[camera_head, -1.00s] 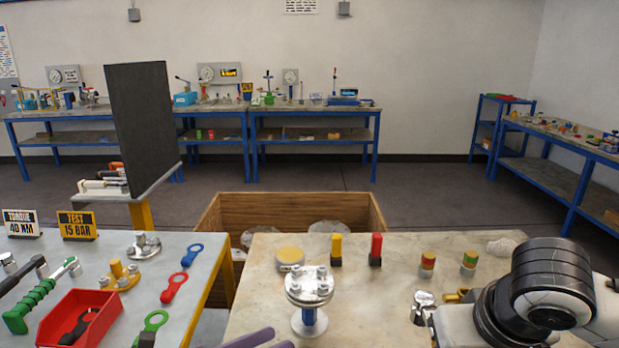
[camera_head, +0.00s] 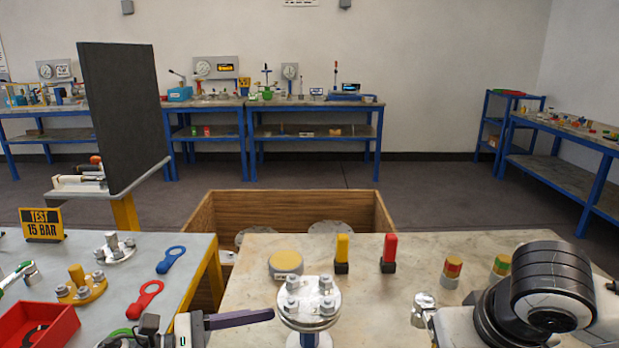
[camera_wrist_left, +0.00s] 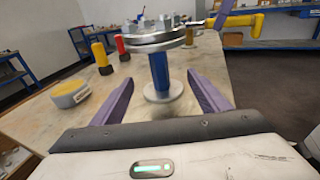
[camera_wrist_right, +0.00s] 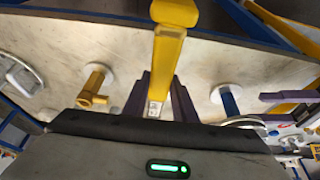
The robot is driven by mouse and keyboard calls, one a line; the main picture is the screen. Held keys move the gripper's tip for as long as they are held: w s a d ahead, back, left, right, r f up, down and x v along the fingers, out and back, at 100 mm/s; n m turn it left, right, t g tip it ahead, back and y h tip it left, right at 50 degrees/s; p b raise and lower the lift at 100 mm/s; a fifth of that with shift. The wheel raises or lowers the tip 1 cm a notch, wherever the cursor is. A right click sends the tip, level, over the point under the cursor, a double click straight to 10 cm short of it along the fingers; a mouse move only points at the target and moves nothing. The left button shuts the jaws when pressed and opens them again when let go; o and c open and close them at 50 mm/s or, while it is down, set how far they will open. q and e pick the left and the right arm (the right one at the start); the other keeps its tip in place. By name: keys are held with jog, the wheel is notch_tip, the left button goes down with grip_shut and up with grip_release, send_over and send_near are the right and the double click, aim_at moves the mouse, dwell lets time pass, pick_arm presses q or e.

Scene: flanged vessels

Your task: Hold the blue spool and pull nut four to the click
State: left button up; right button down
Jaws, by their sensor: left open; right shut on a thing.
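The blue spool (camera_head: 309,341) stands upright on the pale bench, its silver flange (camera_head: 308,297) carrying several nuts and bolts. The left wrist view shows its blue body (camera_wrist_left: 159,73) and round base. No numbers are readable, so I cannot tell which nut is four. My left gripper (camera_wrist_left: 160,92) is open; its purple fingers lie either side of the spool's column in that view, with no contact visible. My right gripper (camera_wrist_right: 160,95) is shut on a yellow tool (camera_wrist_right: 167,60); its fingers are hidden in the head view. The spool shows to its right in the right wrist view (camera_wrist_right: 230,100).
A yellow post (camera_head: 342,250) and a red post (camera_head: 389,250) stand behind the spool, near a round yellow-topped puck (camera_head: 285,263). A wooden crate (camera_head: 290,205) lies beyond. The left table holds a red bin (camera_head: 40,328) and spanners. A yellow elbow (camera_wrist_right: 95,85) stands nearby.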

aim_at(303, 329)
pick_arm(q)
jog(key=shift+b+x, duration=0.55)
jog(key=shift+x, duration=3.2)
jog(key=c, duration=1.5)
